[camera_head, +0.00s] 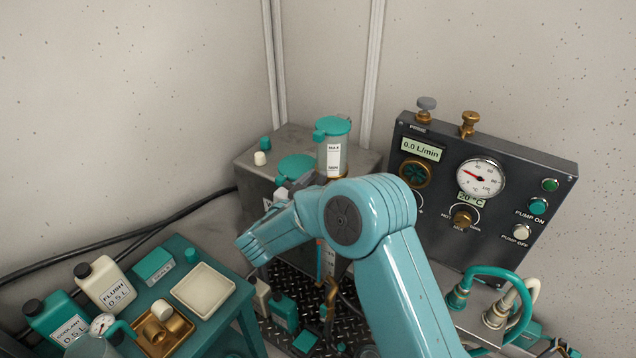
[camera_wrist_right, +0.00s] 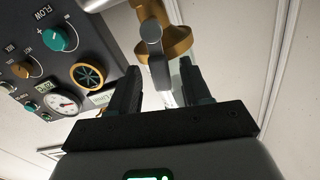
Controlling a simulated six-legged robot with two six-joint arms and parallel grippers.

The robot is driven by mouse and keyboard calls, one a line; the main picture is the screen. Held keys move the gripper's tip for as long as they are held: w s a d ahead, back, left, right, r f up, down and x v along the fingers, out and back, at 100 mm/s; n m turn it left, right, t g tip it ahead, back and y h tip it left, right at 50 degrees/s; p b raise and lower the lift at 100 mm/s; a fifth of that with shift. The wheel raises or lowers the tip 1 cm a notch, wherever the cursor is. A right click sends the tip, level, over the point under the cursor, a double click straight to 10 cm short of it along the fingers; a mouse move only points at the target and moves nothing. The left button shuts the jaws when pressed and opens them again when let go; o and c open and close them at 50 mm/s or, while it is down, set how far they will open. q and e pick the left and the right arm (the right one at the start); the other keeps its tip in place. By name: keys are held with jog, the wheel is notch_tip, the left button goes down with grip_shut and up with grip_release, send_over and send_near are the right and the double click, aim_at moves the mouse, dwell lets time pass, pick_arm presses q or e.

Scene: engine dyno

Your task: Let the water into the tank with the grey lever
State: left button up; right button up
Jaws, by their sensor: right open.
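The grey lever (camera_wrist_right: 150,36) hangs from a brass valve (camera_wrist_right: 174,42) at the top middle of the right wrist view. My right gripper (camera_wrist_right: 160,88) is open, with one dark finger on each side, and the lever's rounded end lies in line with the gap between them. I cannot tell whether the fingers touch it. In the head view my right forearm crosses the middle and hides the gripper and the lever. The clear tank with the teal lid (camera_head: 333,150) and a MAX/MIN label stands behind my arm. My left gripper is not in view.
The grey control panel (camera_head: 560,178) stands at the right, with a gauge (camera_head: 480,178) and a display reading 0.0 L/min. A teal table (camera_head: 205,330) at the left carries bottles, a cream tray (camera_head: 203,290) and brass parts. Teal hoses (camera_head: 522,300) curve at lower right.

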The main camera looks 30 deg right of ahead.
jog(key=shift+w+d, duration=0.1)
jog(key=shift+d, duration=0.1)
grip_shut()
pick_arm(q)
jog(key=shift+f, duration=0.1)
pick_arm(e)
jog(key=shift+f, duration=0.1)
